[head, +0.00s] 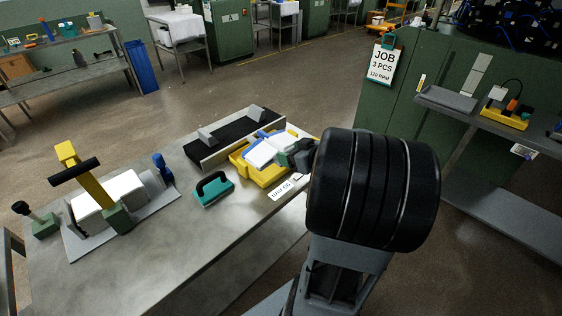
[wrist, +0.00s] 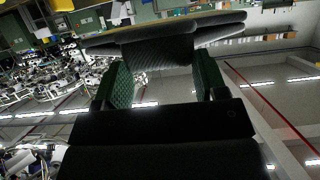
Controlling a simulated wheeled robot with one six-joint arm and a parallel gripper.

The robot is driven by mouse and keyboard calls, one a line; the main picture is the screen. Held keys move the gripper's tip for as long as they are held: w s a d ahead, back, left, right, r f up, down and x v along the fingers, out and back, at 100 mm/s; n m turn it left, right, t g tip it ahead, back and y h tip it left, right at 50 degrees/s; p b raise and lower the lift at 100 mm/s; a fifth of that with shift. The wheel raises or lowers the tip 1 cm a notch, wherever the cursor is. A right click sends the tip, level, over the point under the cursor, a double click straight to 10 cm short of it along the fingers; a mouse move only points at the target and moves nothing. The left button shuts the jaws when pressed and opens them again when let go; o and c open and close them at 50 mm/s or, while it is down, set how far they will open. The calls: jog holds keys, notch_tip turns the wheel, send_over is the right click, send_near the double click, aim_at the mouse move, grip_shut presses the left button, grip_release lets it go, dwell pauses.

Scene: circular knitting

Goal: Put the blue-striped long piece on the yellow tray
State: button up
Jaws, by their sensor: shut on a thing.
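The blue-striped long piece (head: 268,149) is white with blue edging and is held over the yellow tray (head: 265,177). From the head view I cannot tell whether it touches the tray. My gripper (head: 292,154) is at its right end, shut on it; my dark arm hides part of the gripper. In the wrist view, the green fingers (wrist: 160,82) close on a ribbed, shadowed part of the piece (wrist: 160,50), and its wide edge spreads beyond them.
A black-topped rack (head: 232,137) with grey blocks stands behind the tray. A label card (head: 283,190) is in front. At the left is a yellow-armed fixture (head: 93,187) with white fabric. The front table middle is clear.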

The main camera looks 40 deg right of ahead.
jog(key=w+d+f, duration=0.1)
jog(key=w+f, duration=0.1)
jog(key=w+d+f+b, duration=0.1)
jog(key=w+f, duration=0.1)
jog(key=w+d+f+b, duration=0.1)
jog(key=w+f, duration=0.1)
jog(key=shift+w+d+f, duration=0.1)
jog(key=shift+w+d, duration=0.05)
jog(key=shift+w, duration=0.1)
jog(key=shift+w+d+f, duration=0.25)
jog(key=shift+w+f, duration=0.25)
jog(key=shift+f, duration=0.1)
notch_tip(320, 180, down, 3)
jog(key=shift+w+d+f+b, duration=0.1)
jog(key=shift+f+b, duration=0.05)
jog(key=shift+b, duration=0.6)
